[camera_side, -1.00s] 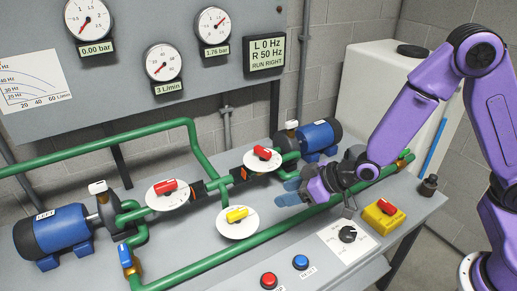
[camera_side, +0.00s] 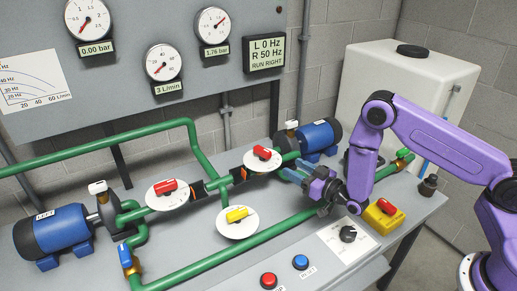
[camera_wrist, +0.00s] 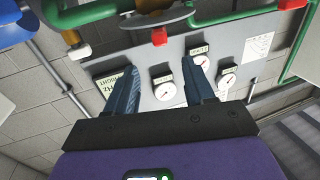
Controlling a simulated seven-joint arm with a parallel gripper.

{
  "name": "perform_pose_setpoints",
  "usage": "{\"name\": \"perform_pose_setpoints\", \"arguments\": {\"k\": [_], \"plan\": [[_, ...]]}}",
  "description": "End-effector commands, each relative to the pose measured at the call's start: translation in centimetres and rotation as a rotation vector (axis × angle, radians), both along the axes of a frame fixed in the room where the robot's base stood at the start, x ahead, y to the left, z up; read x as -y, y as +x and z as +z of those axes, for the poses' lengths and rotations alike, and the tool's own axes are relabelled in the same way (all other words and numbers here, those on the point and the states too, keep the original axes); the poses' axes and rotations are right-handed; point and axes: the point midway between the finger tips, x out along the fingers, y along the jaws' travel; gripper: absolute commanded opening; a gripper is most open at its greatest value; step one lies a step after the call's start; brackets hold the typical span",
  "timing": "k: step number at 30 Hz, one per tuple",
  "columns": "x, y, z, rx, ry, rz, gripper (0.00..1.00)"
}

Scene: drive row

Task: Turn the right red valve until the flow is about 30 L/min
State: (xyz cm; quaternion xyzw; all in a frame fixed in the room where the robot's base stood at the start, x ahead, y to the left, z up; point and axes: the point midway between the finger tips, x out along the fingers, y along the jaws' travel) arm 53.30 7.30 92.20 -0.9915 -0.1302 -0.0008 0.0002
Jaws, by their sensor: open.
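The right red valve (camera_side: 262,153) has a red handle on a white round dial, in the green pipework left of the right-hand blue pump. My gripper (camera_side: 288,172) is open and empty, to the right of this valve in the side view, with its blue fingers pointing towards the pipework. It is apart from the red handle. In the wrist view, my gripper (camera_wrist: 160,67) shows two spread fingers with nothing between them. A red handle on a disc (camera_wrist: 158,37) shows beyond them; I cannot tell surely which valve it is. The flow gauge (camera_side: 163,62) reads 3 L/min.
The left red valve (camera_side: 168,187) and a yellow valve (camera_side: 237,215) stand left of my gripper. The right pump (camera_side: 320,137) is close behind it. Green pipes cross the bench. The display (camera_side: 264,54) reads L 0 Hz, R 50 Hz, RUN RIGHT.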

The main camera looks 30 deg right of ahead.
Motion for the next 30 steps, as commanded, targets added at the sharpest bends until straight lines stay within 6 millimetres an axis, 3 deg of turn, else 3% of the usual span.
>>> {"name": "perform_pose_setpoints", "arguments": {"k": [18,30], "plan": [[-2.6,9.6,0.1,0.001,0.001,0.001,0.53],[-3.9,14.3,0.0,-0.001,0.0,0.0,0.53]]}}
